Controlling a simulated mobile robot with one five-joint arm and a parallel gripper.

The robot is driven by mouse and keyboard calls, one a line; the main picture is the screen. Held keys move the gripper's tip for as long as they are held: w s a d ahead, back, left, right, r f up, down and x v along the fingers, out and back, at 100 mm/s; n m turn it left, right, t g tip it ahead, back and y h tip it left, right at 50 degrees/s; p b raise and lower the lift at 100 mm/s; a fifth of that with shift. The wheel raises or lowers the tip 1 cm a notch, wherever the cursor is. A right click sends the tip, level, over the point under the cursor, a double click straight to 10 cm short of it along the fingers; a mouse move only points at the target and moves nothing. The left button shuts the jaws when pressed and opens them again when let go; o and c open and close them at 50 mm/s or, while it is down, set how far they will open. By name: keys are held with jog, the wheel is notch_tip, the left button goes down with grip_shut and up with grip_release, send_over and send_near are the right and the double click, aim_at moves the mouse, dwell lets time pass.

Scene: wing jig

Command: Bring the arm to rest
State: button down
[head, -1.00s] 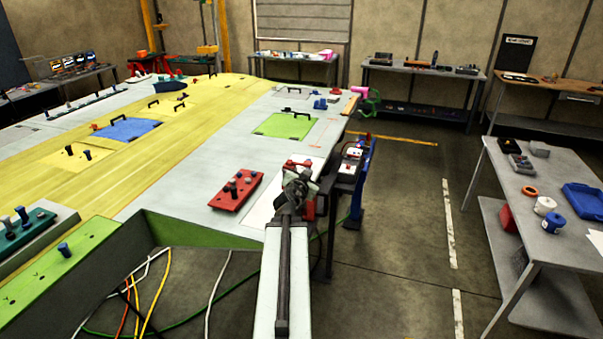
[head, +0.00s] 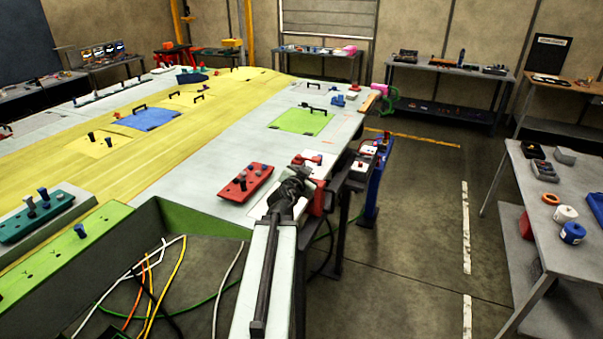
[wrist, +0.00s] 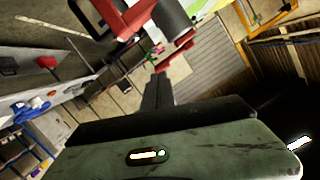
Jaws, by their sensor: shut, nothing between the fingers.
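My arm shows in the head view, reaching forward from the bottom middle over the near right edge of the wing jig (head: 217,188). My gripper (head: 302,168) is at its far end, small and dark, near the white pad and the red part at the jig's right edge. In the wrist view, my gripper (wrist: 157,85) appears as narrow dark fingers close together, with nothing seen between them. I cannot tell from these views whether it touches anything.
A red block with knobs (head: 245,183) lies left of my arm. A blue stand (head: 375,180) is at the jig's right side. A grey table (head: 530,190) with rolls and a blue tray is at the right. The floor aisle between is clear. Cables hang at the lower left.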

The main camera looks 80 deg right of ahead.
jog(key=shift+s, duration=0.15)
jog(key=shift+s, duration=0.25)
